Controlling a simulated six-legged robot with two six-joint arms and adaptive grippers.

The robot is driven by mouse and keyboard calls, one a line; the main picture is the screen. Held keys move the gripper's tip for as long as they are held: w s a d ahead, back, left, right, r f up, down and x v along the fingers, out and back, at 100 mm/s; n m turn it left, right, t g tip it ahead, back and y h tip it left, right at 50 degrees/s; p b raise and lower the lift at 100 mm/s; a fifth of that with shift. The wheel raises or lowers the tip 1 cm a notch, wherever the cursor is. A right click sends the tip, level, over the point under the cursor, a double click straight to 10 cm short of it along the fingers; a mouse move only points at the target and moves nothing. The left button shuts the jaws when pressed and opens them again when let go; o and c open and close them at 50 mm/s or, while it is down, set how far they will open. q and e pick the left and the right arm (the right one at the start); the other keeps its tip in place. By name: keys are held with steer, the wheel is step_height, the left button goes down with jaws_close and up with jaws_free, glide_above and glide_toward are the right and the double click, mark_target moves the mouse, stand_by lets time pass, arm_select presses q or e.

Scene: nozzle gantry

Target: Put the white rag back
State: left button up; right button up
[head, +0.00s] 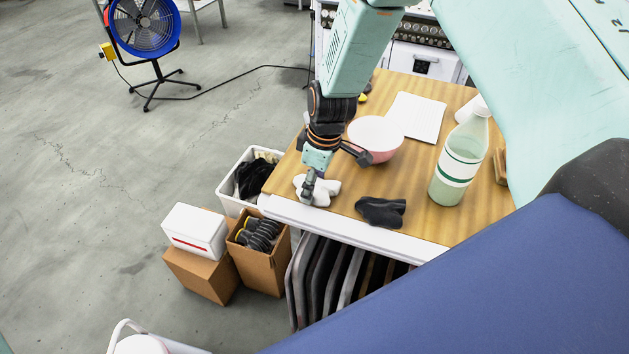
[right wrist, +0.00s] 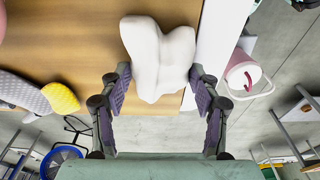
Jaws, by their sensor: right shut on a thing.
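The white rag (head: 328,190) is at the near left edge of the wooden table. It also shows in the right wrist view (right wrist: 158,55), between the two fingers. My right gripper (head: 311,192) reaches down from above and is shut on the rag. I cannot tell whether the rag still touches the tabletop. A white bin (head: 229,187) with black and pale cloths in it stands on the floor just left of the table. My left gripper is in neither view.
Cardboard boxes (head: 264,275) and a white box (head: 194,231) stand beside the bin. A blue fan (head: 147,25) stands farther off.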

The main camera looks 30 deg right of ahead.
mark_target(321, 187)
steer(key=o, duration=0.6)
steer(key=shift+s+a, duration=0.1)
steer(key=shift+o, duration=0.9)
steer(key=shift+s+r, duration=0.1)
steer(key=shift+o, duration=1.2)
steer(key=shift+d, duration=0.25)
steer(key=shift+w+a, duration=0.1)
steer(key=shift+w, duration=0.1)
steer(key=shift+a, duration=0.1)
step_height(321, 187, up, 12)
steer(key=s+d+p, duration=0.1)
steer(key=shift+s+d, duration=0.2)
steer(key=shift+s, duration=0.1)
